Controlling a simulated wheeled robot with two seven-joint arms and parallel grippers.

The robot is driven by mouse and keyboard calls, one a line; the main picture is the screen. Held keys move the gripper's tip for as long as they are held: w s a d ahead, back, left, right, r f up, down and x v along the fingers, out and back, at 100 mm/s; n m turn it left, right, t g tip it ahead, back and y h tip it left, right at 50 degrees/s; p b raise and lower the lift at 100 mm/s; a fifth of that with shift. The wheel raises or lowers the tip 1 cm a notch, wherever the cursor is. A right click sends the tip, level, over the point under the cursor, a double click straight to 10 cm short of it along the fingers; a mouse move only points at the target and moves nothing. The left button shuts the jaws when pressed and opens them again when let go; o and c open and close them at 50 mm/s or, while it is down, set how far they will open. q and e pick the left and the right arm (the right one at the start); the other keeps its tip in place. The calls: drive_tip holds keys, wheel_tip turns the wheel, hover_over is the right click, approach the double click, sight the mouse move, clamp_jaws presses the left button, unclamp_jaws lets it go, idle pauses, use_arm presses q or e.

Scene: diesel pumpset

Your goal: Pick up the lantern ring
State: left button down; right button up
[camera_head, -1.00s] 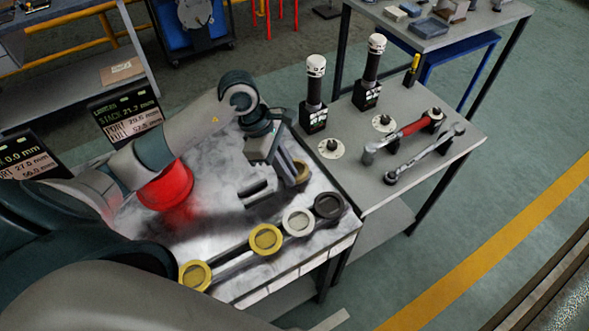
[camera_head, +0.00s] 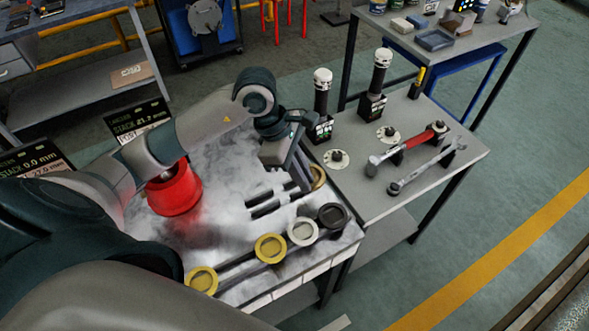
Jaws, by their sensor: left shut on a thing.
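A brass-coloured ring (camera_head: 318,177), which I take to be the lantern ring, shows at the right end of my left gripper, partly hidden by it. My left gripper (camera_head: 305,172) is shut on this ring, above the right part of the pale bench top (camera_head: 225,150). The fingertips are small and dark, so the exact grip is hard to see. My right gripper is not in view.
A row of two yellow rings (camera_head: 270,248), a pale ring (camera_head: 303,231) and a dark ring (camera_head: 333,215) lines the bench's front. A red pot (camera_head: 175,195) stands left. The side table (camera_head: 425,170) holds wrenches and two dark posts.

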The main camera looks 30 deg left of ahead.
use_arm(q)
drive_tip(key=s+d+r+p, duration=0.2)
drive_tip(key=s+d+r, duration=0.1)
drive_tip(key=d, duration=0.4)
drive_tip(key=shift+r, duration=0.85)
drive_tip(key=shift+f, duration=0.1)
drive_tip(key=w+a+m+g+y+b, duration=0.1)
drive_tip(key=a+m+g+y+b, duration=0.1)
drive_tip(key=m, duration=0.8)
drive_tip(key=w+a+m+g+y+b, duration=0.1)
drive_tip(key=a+m+g+y+b, duration=0.1)
drive_tip(key=m, duration=0.8)
drive_tip(key=shift+w+a+r+m+g, duration=0.25)
drive_tip(key=shift+a+m+g, duration=0.15)
drive_tip(key=shift+a+g, duration=0.5)
drive_tip(key=shift+a, duration=0.1)
